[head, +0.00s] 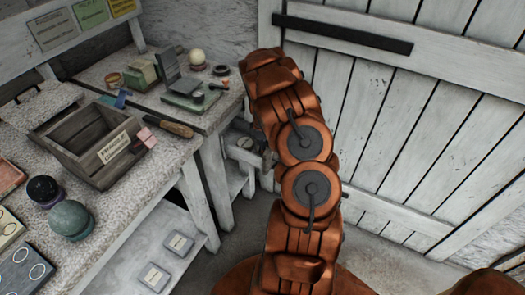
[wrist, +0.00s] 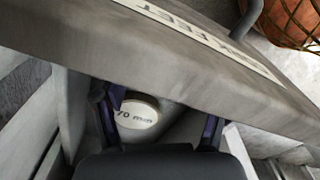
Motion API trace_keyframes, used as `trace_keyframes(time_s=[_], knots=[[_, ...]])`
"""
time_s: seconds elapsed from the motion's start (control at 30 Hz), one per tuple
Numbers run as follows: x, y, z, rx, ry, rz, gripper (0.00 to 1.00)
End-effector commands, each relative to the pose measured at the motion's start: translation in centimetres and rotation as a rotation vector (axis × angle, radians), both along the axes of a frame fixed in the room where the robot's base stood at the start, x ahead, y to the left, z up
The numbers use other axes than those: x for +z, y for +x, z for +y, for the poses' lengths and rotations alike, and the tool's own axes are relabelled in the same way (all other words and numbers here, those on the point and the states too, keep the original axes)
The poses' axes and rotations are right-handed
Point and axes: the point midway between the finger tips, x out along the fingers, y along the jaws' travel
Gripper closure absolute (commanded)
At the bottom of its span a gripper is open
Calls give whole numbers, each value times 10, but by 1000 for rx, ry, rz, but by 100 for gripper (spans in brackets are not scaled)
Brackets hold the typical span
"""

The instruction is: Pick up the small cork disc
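In the wrist view a small round disc (wrist: 137,114) with a pale label reading "70 mm" and a thin tan rim shows between my fingers. It lies nearer the left finger, with a gap to the right finger. My gripper (wrist: 158,122) is open, its dark blue-edged fingers apart. A grey board hides the area beyond the disc. I cannot tell how far below the fingertips the disc is. In the head view my arm hides the gripper, and I cannot make out the disc for sure.
The grey lettered board (wrist: 180,60) crosses close in front of the fingers. A copper-coloured round thing in netting (wrist: 292,20) is at upper right. In the head view a speckled bench (head: 160,165) carries a wooden box (head: 75,155) and dark spheres. A white plank door (head: 400,110) stands right.

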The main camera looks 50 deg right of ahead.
Motion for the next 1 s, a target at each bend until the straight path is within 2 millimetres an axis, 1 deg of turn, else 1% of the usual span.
trace_keyframes(time_s=[0.03, 0.27, 0.57, 0.67, 0.83, 1.0], knots=[[0, 0, 0, 0, 0, 0, 37], [0, 0, 0, 0, 0, 0, 61], [1, 0, 0, 0, 0, 0, 61], [6, 0, 0, -1, -1, -1, 61], [25, 1, 0, 1, -1, -3, 61], [55, 1, 0, 0, -2, -3, 61]])
